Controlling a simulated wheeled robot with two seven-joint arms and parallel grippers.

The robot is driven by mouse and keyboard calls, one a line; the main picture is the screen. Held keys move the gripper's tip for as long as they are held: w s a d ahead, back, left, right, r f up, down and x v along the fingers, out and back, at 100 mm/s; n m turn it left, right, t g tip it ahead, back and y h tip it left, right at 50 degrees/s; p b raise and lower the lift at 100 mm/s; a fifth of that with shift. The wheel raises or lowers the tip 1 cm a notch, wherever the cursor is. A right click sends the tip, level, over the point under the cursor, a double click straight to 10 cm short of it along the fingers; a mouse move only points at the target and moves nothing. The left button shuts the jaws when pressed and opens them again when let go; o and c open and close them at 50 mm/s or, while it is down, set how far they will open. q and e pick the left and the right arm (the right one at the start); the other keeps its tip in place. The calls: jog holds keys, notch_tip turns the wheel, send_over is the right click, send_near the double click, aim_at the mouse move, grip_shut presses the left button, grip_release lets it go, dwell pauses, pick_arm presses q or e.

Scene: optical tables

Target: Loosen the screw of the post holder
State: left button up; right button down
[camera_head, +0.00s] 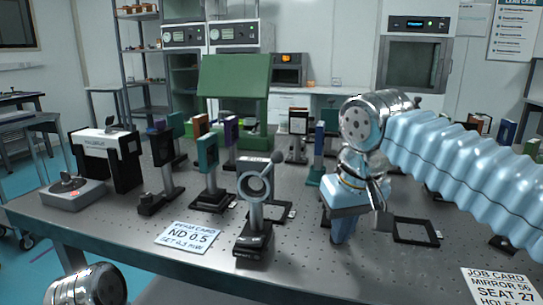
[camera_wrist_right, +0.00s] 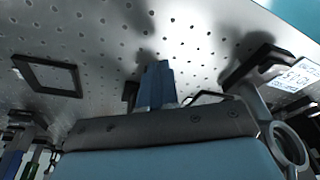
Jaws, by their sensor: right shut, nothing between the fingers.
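A ring-shaped optic mount (camera_head: 241,183) stands upright on a post at the front of the optical table. Its post holder (camera_head: 254,232) sits on a dark base; I cannot make out the screw. In the wrist view the mount's ring (camera_wrist_right: 291,150) is at the lower right, and its dark base (camera_wrist_right: 248,66) is at upper right. My right gripper (camera_head: 340,238) points down, to the right of this post and apart from it. Its blue fingers (camera_wrist_right: 156,84) are shut and empty above the table. My left gripper is out of view; only part of my left arm shows at lower left.
A flat black frame (camera_head: 415,232) lies right of my right gripper, near a job card (camera_head: 500,287). Several post-mounted optics, including a teal one (camera_head: 208,152), stand behind and to the left.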

notch_tip(320, 180, up, 2)
jog(key=shift+r+p, duration=0.1)
jog(key=shift+p, duration=0.35)
jog(key=shift+r+b, duration=0.25)
jog(key=shift+b, duration=0.15)
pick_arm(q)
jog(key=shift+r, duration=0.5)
pick_arm(e)
notch_tip(320, 180, up, 2)
jog(key=shift+r, duration=0.25)
jog(key=shift+d, duration=0.15)
